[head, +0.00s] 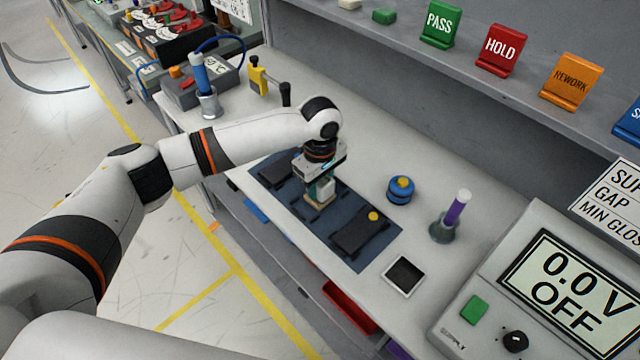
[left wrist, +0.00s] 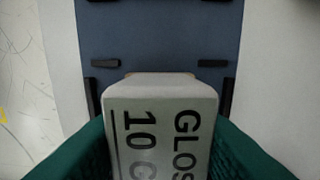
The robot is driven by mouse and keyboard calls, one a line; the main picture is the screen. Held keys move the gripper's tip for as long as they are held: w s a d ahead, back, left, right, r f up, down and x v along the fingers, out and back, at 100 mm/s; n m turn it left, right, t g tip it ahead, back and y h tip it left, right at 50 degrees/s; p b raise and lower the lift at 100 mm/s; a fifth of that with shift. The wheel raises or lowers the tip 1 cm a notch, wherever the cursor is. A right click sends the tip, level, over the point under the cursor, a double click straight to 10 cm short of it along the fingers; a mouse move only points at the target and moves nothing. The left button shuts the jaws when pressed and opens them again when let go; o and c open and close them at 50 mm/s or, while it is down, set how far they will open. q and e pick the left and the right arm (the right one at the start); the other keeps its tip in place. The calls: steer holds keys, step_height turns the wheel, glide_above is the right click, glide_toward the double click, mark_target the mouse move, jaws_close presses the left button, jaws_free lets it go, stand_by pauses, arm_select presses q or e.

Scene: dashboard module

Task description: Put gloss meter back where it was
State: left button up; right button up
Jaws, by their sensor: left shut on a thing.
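The gloss meter (left wrist: 160,125) is a light grey block with dark lettering, "GLOS" and "10", and it fills the lower middle of the left wrist view. My left gripper (head: 321,190) is shut on it, with green fingers on both sides. In the head view the gripper points down over the blue mat (head: 378,250), between two dark panels, and largely hides the meter. A tan piece (head: 319,203) shows just below the fingers. I cannot tell whether the meter touches the mat. My right gripper is not in view.
A blue round container (head: 400,190), a purple-handled tool in a holder (head: 450,217) and a black-topped square tray (head: 404,276) stand to the right. A meter box (head: 540,290) reads "0.0 V OFF". Signs line the shelf.

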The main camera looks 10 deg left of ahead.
arm_select(q)
step_height(320, 180, up, 10)
steer(key=shift+f+b, duration=0.1)
steer(key=shift+b, duration=0.55)
steer(key=s+a+m, duration=0.4)
steer(key=s+m, duration=0.1)
steer(key=s, duration=0.3)
steer(key=s+a+f+m, duration=0.1)
steer(key=s+a+m, duration=0.2)
steer(key=s+m, duration=0.3)
steer(key=s, duration=0.2)
steer(key=shift+s+a+f, duration=0.2)
steer(key=shift+s+a, duration=0.15)
steer(key=shift+s, duration=0.05)
steer(key=shift+r, duration=0.1)
